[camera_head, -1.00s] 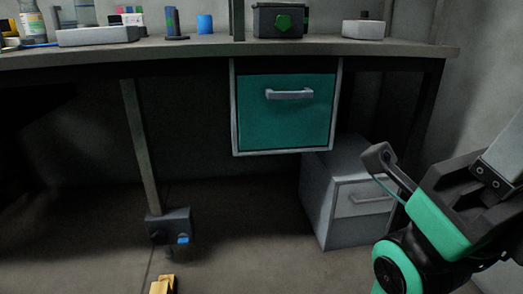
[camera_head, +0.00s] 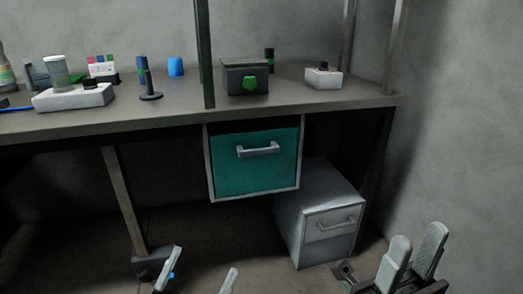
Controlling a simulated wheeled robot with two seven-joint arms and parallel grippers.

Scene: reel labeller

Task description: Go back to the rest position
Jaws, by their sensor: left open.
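My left gripper (camera_head: 200,265) is at the bottom edge, left of the middle. Its two pale fingers stand apart with nothing between them. My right gripper (camera_head: 416,240) is at the bottom right, its two grey fingers pointing up with a gap between them and nothing held. Both are in front of and below the workbench (camera_head: 300,106), apart from it. Most of both arms is outside the view.
A teal drawer (camera_head: 255,172) hangs closed under the bench. A grey cabinet (camera_head: 291,225) stands on the floor beneath, left of my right gripper. A dark box with a green mark (camera_head: 245,78), a white block (camera_head: 324,78) and a white device (camera_head: 72,97) sit on top.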

